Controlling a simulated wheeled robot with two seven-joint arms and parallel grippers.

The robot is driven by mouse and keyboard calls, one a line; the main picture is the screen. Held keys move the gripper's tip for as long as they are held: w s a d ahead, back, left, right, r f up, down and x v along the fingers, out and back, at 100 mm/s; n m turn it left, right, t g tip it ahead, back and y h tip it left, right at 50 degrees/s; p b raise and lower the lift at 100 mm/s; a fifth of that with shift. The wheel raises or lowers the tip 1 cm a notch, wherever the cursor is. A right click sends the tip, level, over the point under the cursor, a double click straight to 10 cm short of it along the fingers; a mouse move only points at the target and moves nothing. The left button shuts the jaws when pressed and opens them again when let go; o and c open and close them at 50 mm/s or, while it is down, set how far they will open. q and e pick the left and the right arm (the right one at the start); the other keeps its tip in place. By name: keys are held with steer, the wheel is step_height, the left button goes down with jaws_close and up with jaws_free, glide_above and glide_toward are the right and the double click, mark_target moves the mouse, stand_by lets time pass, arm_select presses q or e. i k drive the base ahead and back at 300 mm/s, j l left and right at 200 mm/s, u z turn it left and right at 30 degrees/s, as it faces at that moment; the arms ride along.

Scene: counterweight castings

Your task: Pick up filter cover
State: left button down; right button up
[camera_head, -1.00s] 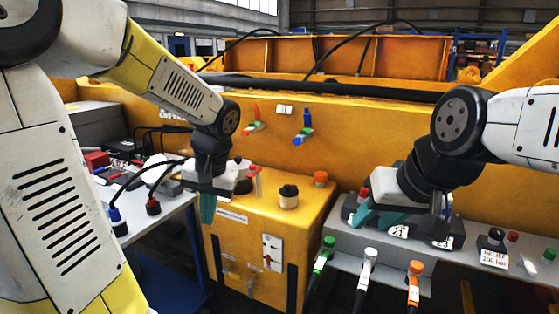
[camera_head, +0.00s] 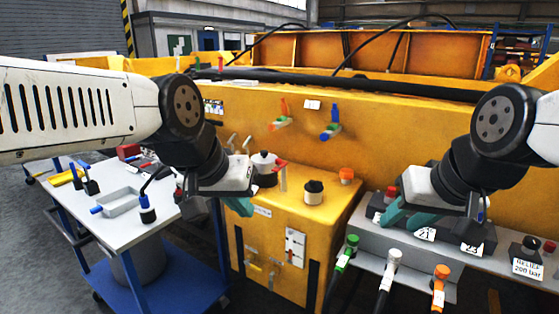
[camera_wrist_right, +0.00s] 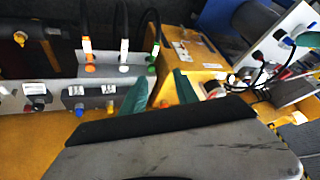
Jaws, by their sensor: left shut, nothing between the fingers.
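The yellow tank (camera_head: 275,222) has several fittings on top: a white pot with a dark lid (camera_head: 264,160), a pale cylinder with a black cap (camera_head: 313,192) and an orange cap (camera_head: 346,175). I cannot tell for sure which is the filter cover. My left gripper (camera_head: 240,207) is shut and empty, with teal fingers pointing down by the tank's left front edge, left of the fittings. My right gripper (camera_head: 393,217) is over the grey valve panel, right of the tank. Its teal fingers stand apart and empty in the right wrist view (camera_wrist_right: 162,84).
A blue trolley with a white top (camera_head: 130,215) stands left of the tank, holding tools and a tray. The grey panel (camera_head: 480,262) carries hose connectors below and knobs on top. Green, white and orange hose ends (camera_head: 394,262) stick out in front. The yellow wall is behind.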

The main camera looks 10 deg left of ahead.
mark_target(264, 162)
steer(key=i+j+u, duration=0.2)
steer(key=i, duration=0.3)
steer(key=i+j+u, duration=0.2)
steer(key=i, duration=0.3)
steer(key=l, duration=0.1)
